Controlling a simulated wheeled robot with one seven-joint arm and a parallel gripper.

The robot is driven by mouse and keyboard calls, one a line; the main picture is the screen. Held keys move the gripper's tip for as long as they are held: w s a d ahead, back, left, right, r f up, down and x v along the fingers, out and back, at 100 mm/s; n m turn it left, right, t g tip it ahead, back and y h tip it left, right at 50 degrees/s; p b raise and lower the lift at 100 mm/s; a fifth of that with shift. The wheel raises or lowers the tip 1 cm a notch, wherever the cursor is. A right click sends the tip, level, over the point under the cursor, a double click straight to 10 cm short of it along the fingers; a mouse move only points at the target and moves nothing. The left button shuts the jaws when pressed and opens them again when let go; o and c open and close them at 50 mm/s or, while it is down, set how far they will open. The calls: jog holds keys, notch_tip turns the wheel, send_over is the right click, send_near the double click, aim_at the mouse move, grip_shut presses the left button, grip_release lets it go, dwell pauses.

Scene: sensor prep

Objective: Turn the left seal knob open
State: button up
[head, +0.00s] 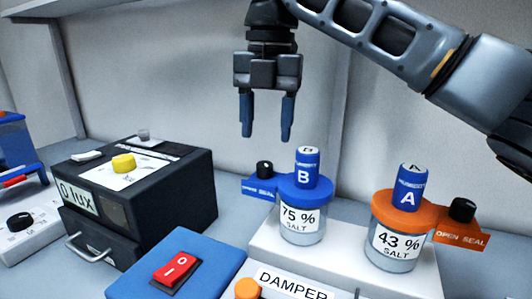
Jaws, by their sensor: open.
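The left seal knob (264,168) is a small black knob on a blue side bracket (258,187) of the blue-lidded jar marked B (302,222). The label on that bracket is too small to read surely. My gripper (266,136) points down with its two blue fingers apart and nothing between them. In the picture it is just above the left seal knob, with a gap between them. A second black knob (462,209) sits on an orange bracket marked OPEN SEAL, beside the orange-lidded jar marked A (395,246).
A blue cylinder marked B (307,168) rises close to the right of the left knob. A black box reading 0 lux (165,200) stands to the left. A red switch (175,267) on a blue base and a DAMPER panel (294,284) are in front.

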aim_at(265, 164)
jog(key=shift+a+f, duration=0.1)
jog(key=shift+f, duration=3)
grip_shut()
